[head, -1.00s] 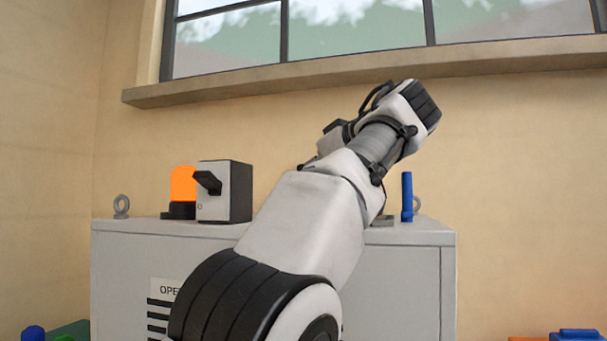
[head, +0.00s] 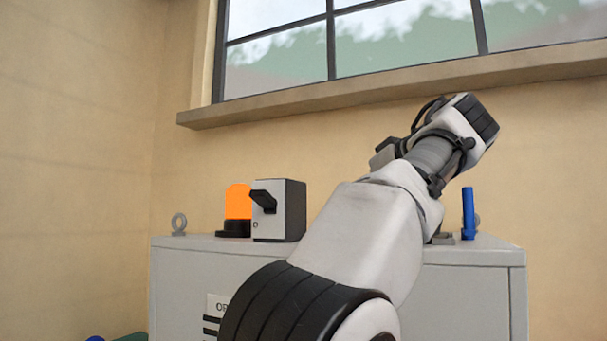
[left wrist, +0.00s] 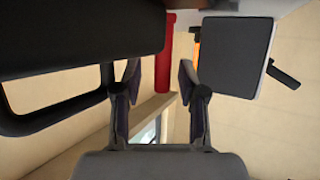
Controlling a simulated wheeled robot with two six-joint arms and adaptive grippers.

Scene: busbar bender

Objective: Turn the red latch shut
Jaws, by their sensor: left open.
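The red latch (left wrist: 166,55) shows in the left wrist view as a straight red bar. It lines up with the gap between the fingers of my left gripper (left wrist: 159,72), which is open. I cannot tell whether either finger touches the bar. In the head view my arm covers the middle of the cabinet top, and neither the red latch nor my left gripper's fingers can be seen there. My right gripper is in neither view.
A grey cabinet (head: 185,262) carries a switch box (head: 292,211) with a black knob, an orange beacon (head: 238,202) and a blue post (head: 468,213). The switch box (left wrist: 236,55) is close right of the gripper in the wrist view. A window sill (head: 300,102) runs above.

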